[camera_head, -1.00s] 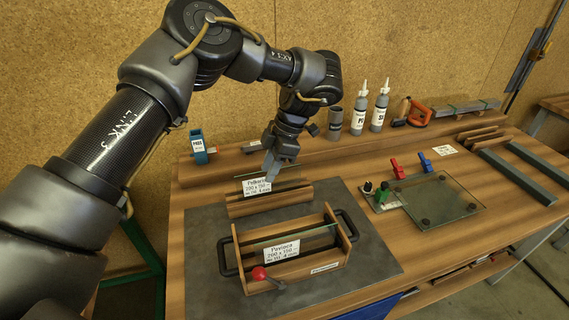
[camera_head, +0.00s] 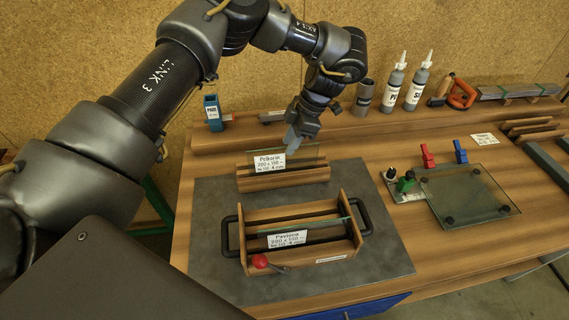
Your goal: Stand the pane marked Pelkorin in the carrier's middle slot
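The pane labelled Pelkorin (camera_head: 308,154) is clear glass with a white label and stands upright in a low wooden rack (camera_head: 312,177) behind the carrier. My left gripper (camera_head: 291,146) points down at the pane's top edge, just right of its label. Whether its fingers are parted or closed on the glass cannot be made out. The wooden carrier (camera_head: 352,226) has black side handles and a red-knobbed lever (camera_head: 261,261) at its front. A pane with a white label reading roughly Paviosca (camera_head: 287,239) stands inside it; the slots are hard to tell apart. My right gripper is out of view.
A grey mat (camera_head: 212,282) lies under rack and carrier. Bottles (camera_head: 394,88), a blue box (camera_head: 213,112) and tools line the back shelf.

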